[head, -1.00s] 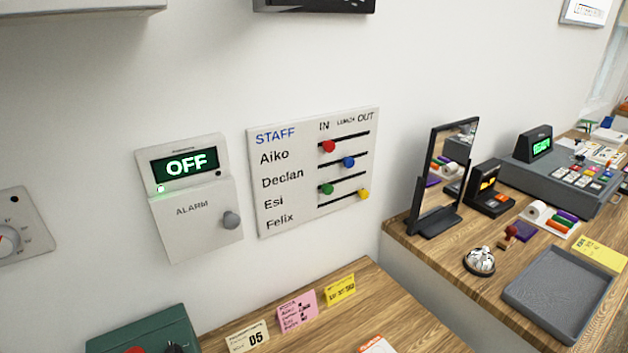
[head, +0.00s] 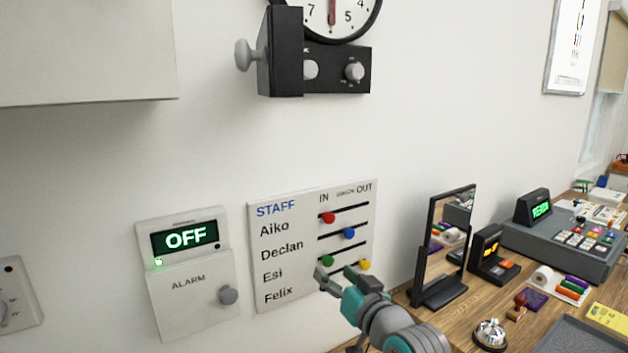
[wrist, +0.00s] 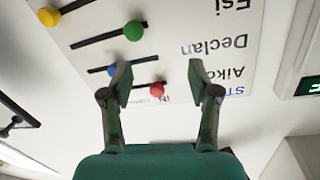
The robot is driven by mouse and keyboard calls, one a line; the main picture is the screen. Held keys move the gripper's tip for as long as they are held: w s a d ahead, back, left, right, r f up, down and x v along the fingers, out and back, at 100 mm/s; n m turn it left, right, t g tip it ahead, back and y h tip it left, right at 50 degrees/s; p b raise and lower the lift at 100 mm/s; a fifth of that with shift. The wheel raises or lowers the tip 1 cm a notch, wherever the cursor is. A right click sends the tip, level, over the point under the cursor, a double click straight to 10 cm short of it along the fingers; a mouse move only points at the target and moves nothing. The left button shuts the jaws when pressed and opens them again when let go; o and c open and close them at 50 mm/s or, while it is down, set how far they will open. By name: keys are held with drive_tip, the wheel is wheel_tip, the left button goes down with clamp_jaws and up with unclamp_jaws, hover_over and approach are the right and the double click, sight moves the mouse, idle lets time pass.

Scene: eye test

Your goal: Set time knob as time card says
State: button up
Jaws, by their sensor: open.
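A wall clock (head: 347,14) is cut off by the top edge in the head view; a red hand points down. The black box (head: 330,82) under it carries a left knob (head: 311,70), a right knob (head: 354,71) and a grey side knob (head: 243,55). Their labels are too small to tell which is the time knob. The time card is not in view. My gripper (head: 344,277) is open and empty, well below the box and in front of the staff board (head: 285,290). The wrist view shows both fingers of my gripper (wrist: 160,82) apart, with the board beyond.
The alarm box (head: 190,300) reads OFF, left of the board. A white cabinet (head: 85,50) juts out at upper left. A mirror (head: 450,245) and a cash register (head: 560,240) stand on the right counter. Bare wall lies between box and board.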

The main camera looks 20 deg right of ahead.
wheel_tip(320, 180, up, 20)
drive_tip(key=w+n+y, duration=0.2)
drive_tip(key=n, duration=0.2)
approach(311, 71)
drive_tip(key=x, duration=0.9)
drive_tip(key=c, duration=1.2)
